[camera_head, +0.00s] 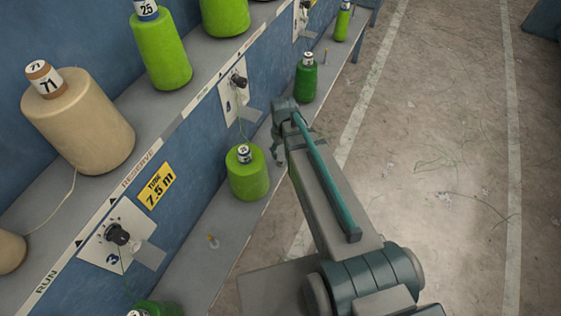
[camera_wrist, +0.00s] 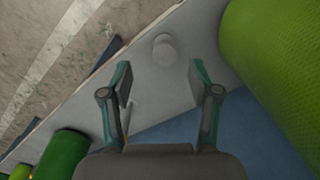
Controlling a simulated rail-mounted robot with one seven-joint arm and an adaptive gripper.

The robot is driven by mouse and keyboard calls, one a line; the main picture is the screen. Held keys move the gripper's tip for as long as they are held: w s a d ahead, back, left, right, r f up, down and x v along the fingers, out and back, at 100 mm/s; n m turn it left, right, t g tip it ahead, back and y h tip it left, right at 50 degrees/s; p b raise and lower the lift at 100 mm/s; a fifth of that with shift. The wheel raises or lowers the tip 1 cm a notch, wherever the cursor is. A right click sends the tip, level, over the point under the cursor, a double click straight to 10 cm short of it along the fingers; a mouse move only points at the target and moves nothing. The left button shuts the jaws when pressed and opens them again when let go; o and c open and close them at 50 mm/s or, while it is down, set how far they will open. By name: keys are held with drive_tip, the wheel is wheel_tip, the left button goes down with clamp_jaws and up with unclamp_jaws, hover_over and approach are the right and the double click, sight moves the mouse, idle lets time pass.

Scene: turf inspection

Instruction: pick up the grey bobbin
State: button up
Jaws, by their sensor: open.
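A small pale grey cylinder (camera_wrist: 165,48), which looks like the grey bobbin, is on the lower shelf in the wrist view. It appears beyond my fingertips and between their lines. My gripper (camera_wrist: 160,66) is open, with a finger to each side and nothing held. In the head view my gripper (camera_head: 278,150) is over the lower shelf, between a light green cone and a darker green one. I cannot make out the bobbin in the head view; my arm may hide it.
A light green cone (camera_head: 248,178) stands close to my gripper; a dark green cone (camera_head: 305,78) stands farther along the shelf. A beige cone (camera_head: 82,125) is on the upper shelf. Open floor (camera_head: 440,150) lies right.

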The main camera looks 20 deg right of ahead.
sight(281, 158)
drive_tip(key=shift+a+f, duration=0.15)
drive_tip(key=shift+f, duration=1.4)
drive_tip(key=shift+a+f, duration=0.15)
drive_tip(key=shift+f, duration=1.4)
drive_tip(key=c, duration=1)
drive_tip(key=shift+c, duration=0.2)
drive_tip(key=shift+r, duration=0.2)
